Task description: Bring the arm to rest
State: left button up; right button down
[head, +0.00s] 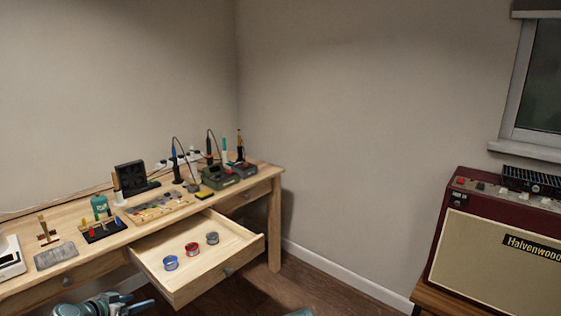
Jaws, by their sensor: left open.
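My left gripper (134,302) shows at the bottom left edge of the head view, with part of my teal arm behind it. It is open and I see nothing between its fingers. It appears in front of the wooden workbench (105,262), to the left of and below the open drawer (168,250) in the picture. Most of the left arm is cut off by the frame.
The drawer juts out and holds a blue spool (170,263), a red spool (192,249) and a grey spool (212,238). Soldering tools and a black fan-like unit (131,177) crowd the bench top. A red amplifier (490,250) stands at right. Floor shows between.

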pick_arm(q)
jog(key=s+d+r+m+g+h+p, duration=0.1)
jog(key=s+d+r+g+p, duration=0.3)
jog(key=d, duration=0.7)
jog(key=w+d+m+g+p, duration=0.1)
jog(key=d+g+p, duration=0.1)
jog(key=d+p, duration=0.6)
jog(key=s+d+r+g+y+p, duration=0.2)
jog(key=s+d+r+p, duration=0.2)
jog(key=d, duration=0.4)
jog(key=s+d+r+g+y+p, duration=0.3)
jog(key=s+d+p, duration=0.3)
jog(key=s, duration=0.3)
jog(key=shift+d+r+n+y, duration=0.3)
jog(key=shift+d+r, duration=0.55)
jog(key=shift+d, duration=0.05)
